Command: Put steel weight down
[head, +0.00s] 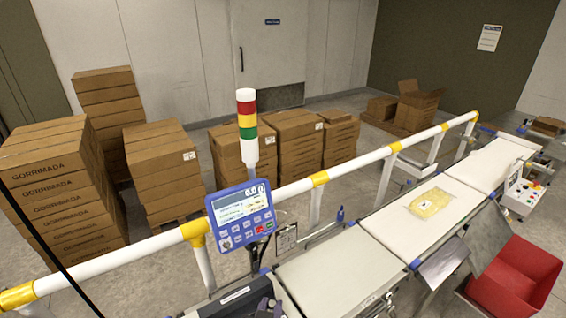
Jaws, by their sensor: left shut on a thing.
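My left gripper (268,303) is at the bottom edge of the head view, dark and partly cut off by the frame. It is beside the left end of the near belt section (325,272). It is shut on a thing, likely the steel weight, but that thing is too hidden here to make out. No steel weight shows clearly on the belt. My right gripper is not in view.
A blue weighing display (242,213) and a stack light (247,127) stand behind the near belt. A yellow pack (430,204) lies on the middle belt (390,229). A red bin (512,280) is at right. A white-and-yellow rail (282,193) runs behind.

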